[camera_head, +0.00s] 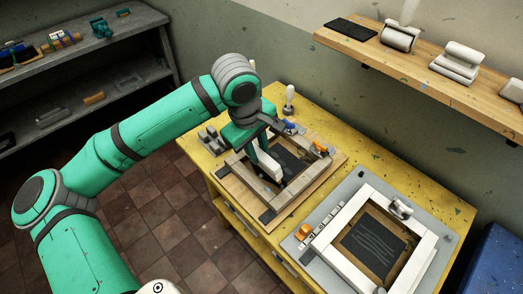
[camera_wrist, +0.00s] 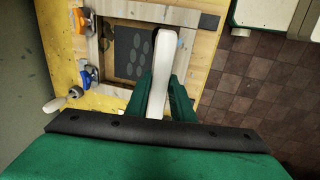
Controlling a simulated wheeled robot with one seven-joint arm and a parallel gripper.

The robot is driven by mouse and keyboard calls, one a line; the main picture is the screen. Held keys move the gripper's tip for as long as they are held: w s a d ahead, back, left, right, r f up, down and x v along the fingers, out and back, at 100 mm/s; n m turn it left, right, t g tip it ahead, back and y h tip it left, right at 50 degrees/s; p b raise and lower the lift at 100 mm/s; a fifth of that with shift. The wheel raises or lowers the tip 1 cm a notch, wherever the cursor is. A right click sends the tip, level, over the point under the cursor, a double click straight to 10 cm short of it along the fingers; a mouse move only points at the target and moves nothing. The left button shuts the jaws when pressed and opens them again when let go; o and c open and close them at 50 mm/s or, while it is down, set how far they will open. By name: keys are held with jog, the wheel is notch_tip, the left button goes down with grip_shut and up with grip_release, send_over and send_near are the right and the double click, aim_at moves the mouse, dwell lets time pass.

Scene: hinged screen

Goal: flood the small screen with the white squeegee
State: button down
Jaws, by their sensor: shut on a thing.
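The small screen (camera_head: 318,166) is a wooden frame with a dark panel, lying on a board at the middle of the yellow bench. In the wrist view its panel (camera_wrist: 122,52) carries pale oval marks. The white squeegee (camera_head: 267,165) is upright in my gripper (camera_head: 258,150), over the left part of the small screen. In the wrist view the squeegee (camera_wrist: 165,62) stands between my green fingers (camera_wrist: 160,100), which are shut on it. I cannot tell whether its lower edge touches the mesh, as that edge is hidden.
A larger white-framed screen (camera_head: 427,250) lies on a grey base at the bench's right. Blue and orange clamps (camera_wrist: 82,76) sit along the small screen's edge. A white-handled tool (camera_head: 288,100) stands behind it. A wooden wall shelf (camera_head: 425,75) holds white items above.

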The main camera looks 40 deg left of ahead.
aim_at(259, 166)
jog(key=shift+f, duration=1.7)
jog(key=shift+f, duration=0.25)
jog(key=shift+f, duration=0.25)
jog(key=shift+f, duration=0.25)
dwell(0.4)
jog(key=shift+w, duration=0.1)
jog(key=shift+w, duration=0.4)
jog(key=shift+w, duration=0.1)
jog(key=shift+w, duration=0.3)
